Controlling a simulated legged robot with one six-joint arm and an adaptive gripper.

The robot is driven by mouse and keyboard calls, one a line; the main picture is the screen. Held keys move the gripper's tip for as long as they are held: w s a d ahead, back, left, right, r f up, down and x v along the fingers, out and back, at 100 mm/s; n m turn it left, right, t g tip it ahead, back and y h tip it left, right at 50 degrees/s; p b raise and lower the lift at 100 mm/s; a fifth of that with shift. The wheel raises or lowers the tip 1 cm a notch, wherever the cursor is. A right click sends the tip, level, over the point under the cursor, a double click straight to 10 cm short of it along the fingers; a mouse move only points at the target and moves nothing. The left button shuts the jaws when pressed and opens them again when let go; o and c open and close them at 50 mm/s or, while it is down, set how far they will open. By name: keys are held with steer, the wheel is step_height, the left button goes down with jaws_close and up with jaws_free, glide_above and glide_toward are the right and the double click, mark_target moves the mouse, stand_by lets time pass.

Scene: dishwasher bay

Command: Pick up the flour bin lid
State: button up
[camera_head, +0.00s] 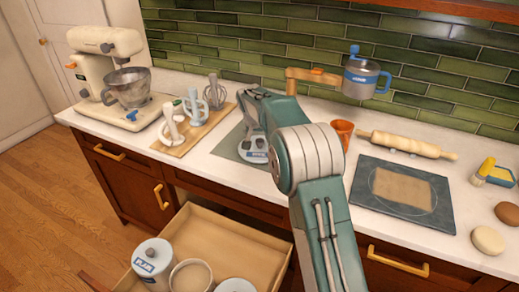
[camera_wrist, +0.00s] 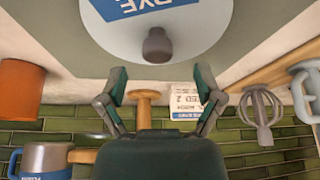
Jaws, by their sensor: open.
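A round whitish lid with a blue label and a dark grey knob lies on a grey mat. It fills the upper middle of the wrist view (camera_wrist: 200,42), and its label reads something like "RYE". In the head view the lid (camera_head: 255,155) is partly hidden by my arm. My gripper (camera_wrist: 160,80) is open and empty, its two fingers spread on either side just short of the knob (camera_wrist: 157,46). An open bin of pale flour (camera_head: 190,276) stands in the pulled-out drawer, beside a lidded, labelled bin (camera_head: 152,264).
A stand mixer (camera_head: 107,50) and a board with whisk attachments (camera_head: 185,135) are to the left. An orange cup (camera_head: 343,132), rolling pin (camera_head: 408,145), dark pastry mat (camera_head: 430,205) and eggs (camera_head: 488,240) are to the right. A blue-handled sifter (camera_head: 362,78) stands behind. The open drawer (camera_head: 225,240) juts out below.

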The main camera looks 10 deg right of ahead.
mark_target(259, 140)
steer(key=x, duration=0.4)
steer(key=shift+f, duration=0.1)
steer(key=shift+s, duration=0.1)
jaws_close()
